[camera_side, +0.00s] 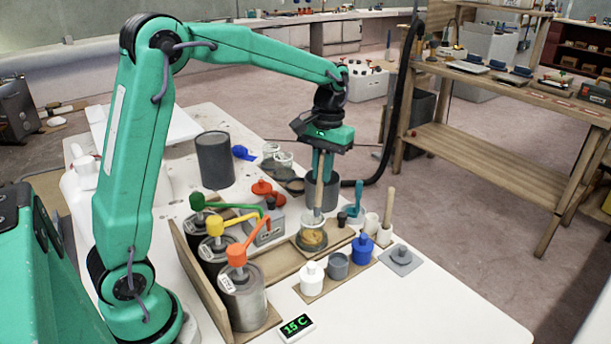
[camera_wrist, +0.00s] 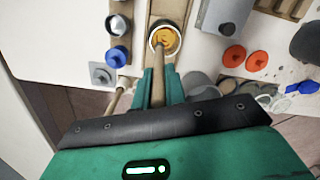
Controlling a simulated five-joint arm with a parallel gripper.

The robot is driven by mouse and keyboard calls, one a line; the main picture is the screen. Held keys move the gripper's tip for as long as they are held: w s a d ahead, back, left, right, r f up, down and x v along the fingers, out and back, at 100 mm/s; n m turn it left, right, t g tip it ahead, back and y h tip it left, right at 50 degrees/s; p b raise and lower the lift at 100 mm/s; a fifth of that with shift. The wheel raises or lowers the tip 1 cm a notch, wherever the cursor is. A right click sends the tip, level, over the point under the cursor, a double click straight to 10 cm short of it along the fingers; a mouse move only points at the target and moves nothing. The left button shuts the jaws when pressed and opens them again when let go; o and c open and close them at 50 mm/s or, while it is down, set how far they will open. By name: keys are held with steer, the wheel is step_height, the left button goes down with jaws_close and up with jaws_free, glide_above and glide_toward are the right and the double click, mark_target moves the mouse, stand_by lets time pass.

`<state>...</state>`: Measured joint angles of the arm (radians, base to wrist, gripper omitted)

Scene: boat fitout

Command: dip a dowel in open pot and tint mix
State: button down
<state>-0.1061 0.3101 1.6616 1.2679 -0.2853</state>
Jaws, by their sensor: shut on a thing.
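My gripper (camera_side: 322,168) is shut on a pale wooden dowel (camera_side: 319,192), which points down. Its lower end is at the mouth of a clear glass jar (camera_side: 312,240) with amber contents. In the wrist view, the dowel (camera_wrist: 157,85) reaches over the jar (camera_wrist: 165,38); I cannot tell whether its tip touches the contents. Another dowel (camera_side: 388,207) stands upright in a white holder to the right of the jar.
Several cans with green, yellow and orange handles, including an orange-handled can (camera_side: 243,295), stand left of the jar. A display (camera_side: 297,326) reads 15 C. The table's front right is clear.

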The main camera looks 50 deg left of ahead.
mark_target(317, 196)
steer(key=shift+s+a+f, duration=0.1)
steer(key=shift+s+f, duration=0.05)
steer(key=shift+f, duration=1.1)
steer(key=shift+s+a+f, duration=0.1)
steer(key=shift+f, duration=1.2)
steer(key=shift+s+a+f, duration=0.1)
steer(key=shift+s+f, duration=0.05)
steer(key=shift+f, duration=1.1)
steer(key=shift+w+r, duration=0.2)
steer(key=shift+r, duration=1.65)
steer(key=shift+w+r, duration=0.15)
steer(key=shift+r, duration=1.95)
steer(key=shift+r, duration=2)
